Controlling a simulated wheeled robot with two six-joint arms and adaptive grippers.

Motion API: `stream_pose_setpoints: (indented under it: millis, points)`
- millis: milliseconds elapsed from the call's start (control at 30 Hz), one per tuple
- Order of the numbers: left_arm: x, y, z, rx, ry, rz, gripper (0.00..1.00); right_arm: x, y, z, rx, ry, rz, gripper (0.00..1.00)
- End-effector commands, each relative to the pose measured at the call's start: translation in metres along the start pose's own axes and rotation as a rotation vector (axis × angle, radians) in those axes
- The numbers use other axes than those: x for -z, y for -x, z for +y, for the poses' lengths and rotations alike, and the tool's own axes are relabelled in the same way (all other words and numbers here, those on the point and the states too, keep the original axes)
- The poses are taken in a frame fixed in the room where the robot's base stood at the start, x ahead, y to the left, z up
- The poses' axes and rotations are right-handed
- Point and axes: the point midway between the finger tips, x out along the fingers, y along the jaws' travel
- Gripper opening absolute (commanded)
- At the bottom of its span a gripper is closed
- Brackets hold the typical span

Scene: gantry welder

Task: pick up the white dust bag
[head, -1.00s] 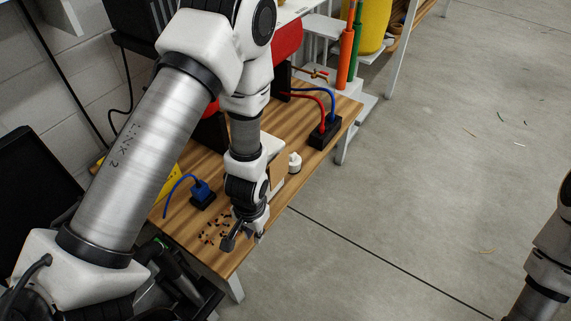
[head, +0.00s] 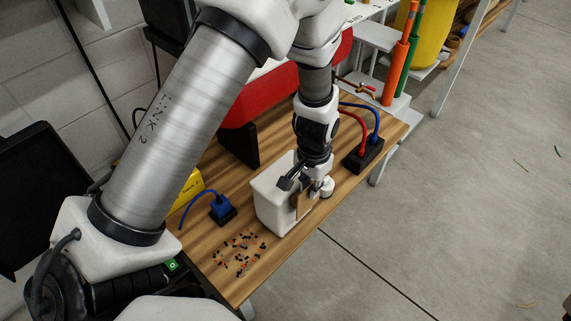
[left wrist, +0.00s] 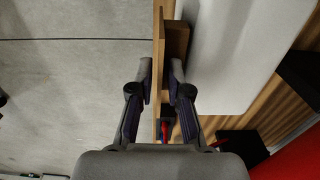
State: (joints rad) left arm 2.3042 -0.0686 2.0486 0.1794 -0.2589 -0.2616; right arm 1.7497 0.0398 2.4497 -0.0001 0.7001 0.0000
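The white dust bag (head: 272,207) stands upright on the wooden bench, box-shaped, with a brown plate (head: 303,203) on its right face. My left gripper (head: 305,184) is low over the plate end of the bag, and it hides part of the bag and plate. In the left wrist view, the fingers (left wrist: 161,88) are apart, one on each side of the brown plate (left wrist: 158,45). A small gap shows beside the plate; I cannot tell if a finger touches it. The white bag side (left wrist: 235,50) lies just right of the right finger. My right gripper is out of view.
A small white cap-like piece (head: 327,188) is beside the plate. A black block with red and blue hoses (head: 363,155) is behind. A blue connector (head: 222,207) and scattered bits (head: 240,252) lie left and front. A red machine body (head: 262,97) is close behind.

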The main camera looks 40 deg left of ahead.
Motion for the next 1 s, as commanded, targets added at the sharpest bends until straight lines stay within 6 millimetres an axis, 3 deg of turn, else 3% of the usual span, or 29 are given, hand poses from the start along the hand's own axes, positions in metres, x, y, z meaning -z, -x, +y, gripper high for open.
stream_pose_setpoints:
  millis: [833,867,900,1000]
  points:
    - [0.0,-0.0039,0.0,0.0,0.0,0.001,0.17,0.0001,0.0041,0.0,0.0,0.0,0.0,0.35]
    - [0.0,-0.0039,0.0,0.0,0.0,0.001,0.13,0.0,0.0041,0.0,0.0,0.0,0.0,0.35]
    - [0.0,-0.0038,0.0,0.0,0.0,0.001,0.0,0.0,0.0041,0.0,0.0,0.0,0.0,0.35]
    - [0.0,-0.0038,0.0,0.0,0.0,0.0,0.0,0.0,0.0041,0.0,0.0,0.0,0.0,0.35]
